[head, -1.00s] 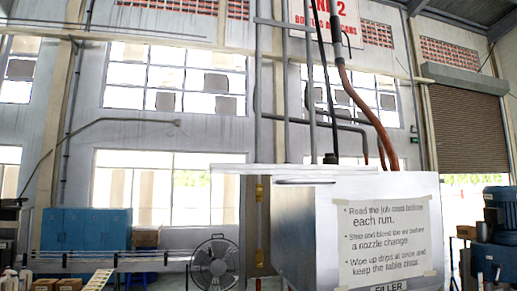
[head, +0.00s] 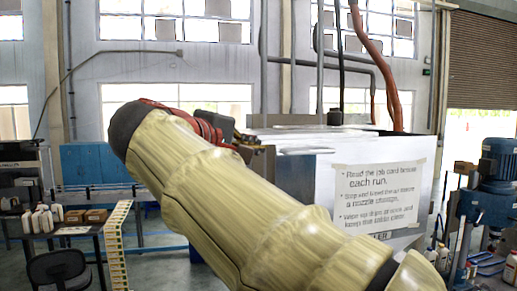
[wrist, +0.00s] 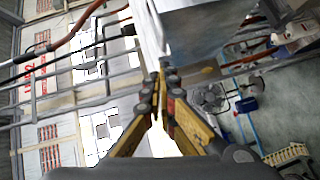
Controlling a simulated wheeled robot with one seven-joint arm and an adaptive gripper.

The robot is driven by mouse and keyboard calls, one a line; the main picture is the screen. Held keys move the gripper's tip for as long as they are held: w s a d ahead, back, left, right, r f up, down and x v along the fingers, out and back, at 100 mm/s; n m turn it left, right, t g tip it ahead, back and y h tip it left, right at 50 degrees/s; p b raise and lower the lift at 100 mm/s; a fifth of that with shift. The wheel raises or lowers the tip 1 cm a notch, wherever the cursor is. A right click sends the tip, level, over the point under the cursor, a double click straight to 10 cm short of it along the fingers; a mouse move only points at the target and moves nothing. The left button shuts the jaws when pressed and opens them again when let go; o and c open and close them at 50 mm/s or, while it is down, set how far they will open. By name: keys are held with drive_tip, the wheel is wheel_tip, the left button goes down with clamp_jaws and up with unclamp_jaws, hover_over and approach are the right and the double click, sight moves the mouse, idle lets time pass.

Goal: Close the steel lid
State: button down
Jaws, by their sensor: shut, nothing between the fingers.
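The filler (head: 300,180) is a pale steel box with a notice on its front. A flat pale plate along its top (head: 320,131) looks like the steel lid; I cannot tell how far it stands open. A light bar (head: 305,151) sits on the upper front. My gripper (head: 264,146) is at the left end of the plate, partly hidden by my own wrist. In the wrist view my gripper (wrist: 161,76) has its fingertips together, empty, close to the bright edge of a steel panel (wrist: 150,35). Whether they touch it cannot be told.
Pipes and an orange hose (head: 378,60) rise behind the filler. A blue motor unit (head: 497,165) stands at the right. A bench with white bottles (head: 40,220) and a chair (head: 58,268) are at the left. A fan (wrist: 210,97) shows in the wrist view.

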drive_tip(key=p+x, duration=0.2)
drive_tip(key=x, duration=0.8)
drive_tip(key=shift+f, duration=0.2)
drive_tip(key=shift+w+a, duration=0.1)
drive_tip(key=shift+a, duration=0.1)
drive_tip(key=shift+d, duration=0.1)
drive_tip(key=w+d, duration=0.2)
drive_tip(key=d, duration=0.6)
drive_tip(key=w+d, duration=0.3)
drive_tip(key=d, duration=0.6)
drive_tip(key=w+d+b, duration=0.1)
drive_tip(key=w+d, duration=0.1)
drive_tip(key=d, duration=0.7)
drive_tip(key=shift+w+d, duration=0.1)
drive_tip(key=shift+w, duration=0.1)
